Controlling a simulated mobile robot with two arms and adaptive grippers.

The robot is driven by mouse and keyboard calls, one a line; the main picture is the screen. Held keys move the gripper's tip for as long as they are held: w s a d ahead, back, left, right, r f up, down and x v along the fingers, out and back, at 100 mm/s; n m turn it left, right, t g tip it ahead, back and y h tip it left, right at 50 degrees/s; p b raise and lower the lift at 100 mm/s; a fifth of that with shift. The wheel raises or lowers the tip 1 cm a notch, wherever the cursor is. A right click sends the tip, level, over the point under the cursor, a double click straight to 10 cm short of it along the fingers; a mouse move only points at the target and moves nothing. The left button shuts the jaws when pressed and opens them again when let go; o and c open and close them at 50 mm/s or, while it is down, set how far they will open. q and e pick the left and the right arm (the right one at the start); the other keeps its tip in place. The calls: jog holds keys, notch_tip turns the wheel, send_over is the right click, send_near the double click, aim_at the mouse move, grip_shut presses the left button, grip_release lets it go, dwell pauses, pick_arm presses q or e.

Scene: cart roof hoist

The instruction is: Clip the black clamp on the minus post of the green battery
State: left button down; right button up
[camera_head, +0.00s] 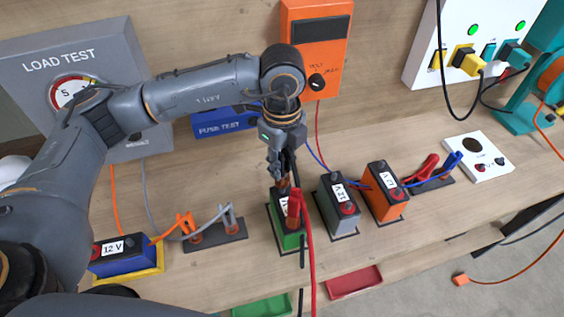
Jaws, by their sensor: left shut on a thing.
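The green battery (290,241), with a black upper part, stands on the bench in the middle of the view. A red clamp (294,203) is upright on its near side, with a red cable running down off the bench front. My left gripper (280,165) is directly above the battery's far side, pointing down, shut on the black clamp (291,165). The clamp's coppery jaws (283,183) are at the battery's far top. The minus post is hidden there, and I cannot tell if the jaws grip it. My right gripper is not in view.
A grey battery (326,197) and an orange battery (380,208) stand close on the right. A holder with grey and orange clamps (222,232) and a blue battery (119,265) are on the left. Red (354,281) and green (262,307) trays sit at the bench front.

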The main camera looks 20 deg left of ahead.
pick_arm(q)
jog(key=shift+b, duration=0.5)
dwell(1.0)
jog(key=shift+f+b, duration=1.7)
jog(key=c, duration=1)
grip_release()
jog(key=shift+r, duration=0.1)
notch_tip(320, 180, up, 12)
